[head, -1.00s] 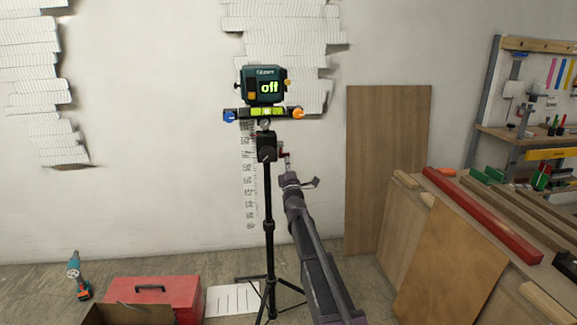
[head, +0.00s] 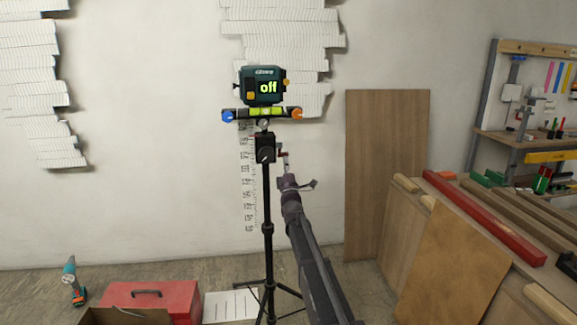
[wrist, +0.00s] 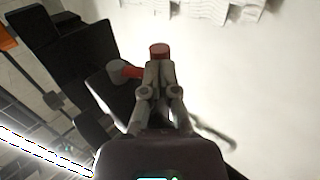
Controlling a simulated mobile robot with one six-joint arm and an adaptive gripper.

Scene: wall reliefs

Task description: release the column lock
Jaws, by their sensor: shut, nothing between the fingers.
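A black tripod column (head: 267,210) carries a dark green laser device (head: 262,85) reading "off". On the right of the column's dark head block (head: 265,148) is a small red crank-like part (head: 282,152). In the wrist view a red arm (wrist: 131,72) with a grey round hub and a red-capped end (wrist: 159,49) show at the fingertips. My gripper (head: 287,178) is shut, just below and right of the red part; its fingers (wrist: 158,68) overlap the red end in the wrist view, so contact is unclear. I cannot tell which part is the column lock.
A spirit level (head: 266,113) with blue and orange ends sits under the device. A plywood board (head: 388,150) leans on the wall at right. A workbench (head: 450,250) with timber stands right. A red toolbox (head: 165,297) and a drill (head: 71,280) are on the floor left.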

